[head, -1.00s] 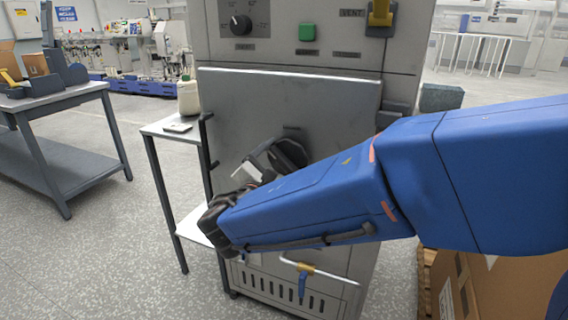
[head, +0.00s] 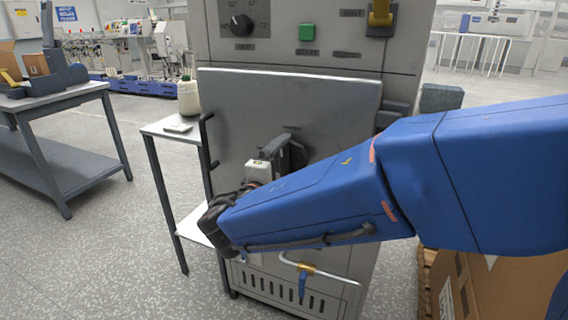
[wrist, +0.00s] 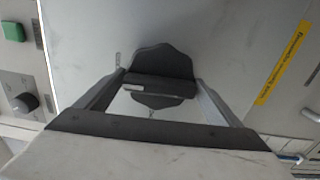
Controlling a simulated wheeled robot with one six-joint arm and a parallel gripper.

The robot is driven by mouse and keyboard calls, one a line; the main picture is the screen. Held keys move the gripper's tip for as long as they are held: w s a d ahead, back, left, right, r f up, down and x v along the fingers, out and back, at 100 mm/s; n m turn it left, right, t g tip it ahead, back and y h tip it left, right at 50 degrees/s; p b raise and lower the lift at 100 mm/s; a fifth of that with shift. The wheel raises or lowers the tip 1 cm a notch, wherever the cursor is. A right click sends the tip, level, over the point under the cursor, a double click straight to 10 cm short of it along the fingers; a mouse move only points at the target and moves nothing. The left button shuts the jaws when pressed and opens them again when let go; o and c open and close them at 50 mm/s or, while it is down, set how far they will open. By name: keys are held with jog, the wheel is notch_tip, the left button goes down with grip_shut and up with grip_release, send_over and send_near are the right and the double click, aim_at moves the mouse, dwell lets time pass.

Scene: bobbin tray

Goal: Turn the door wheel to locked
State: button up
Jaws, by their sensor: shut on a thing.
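The door wheel is a dark lobed knob (wrist: 160,60) on the grey door (head: 230,105) of a tall cabinet. In the head view part of the wheel (head: 297,150) shows above my blue arm, and the rest is hidden. My gripper (wrist: 159,82) has one finger on each side of the wheel and is shut on it. No lock marking on the wheel can be read.
Above the door are a black dial (head: 241,25), a green button (head: 306,32) and a yellow handle (head: 380,14). A small side table (head: 165,127) with a bottle (head: 189,97) stands left of the cabinet. A cardboard box (head: 500,285) sits at lower right. Floor on the left is open.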

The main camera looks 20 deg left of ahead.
jog(key=shift+m, duration=0.4)
jog(key=o, duration=0.9)
jog(key=s+a, duration=0.1)
jog(key=s, duration=1.6)
jog(key=shift+s+a, duration=0.15)
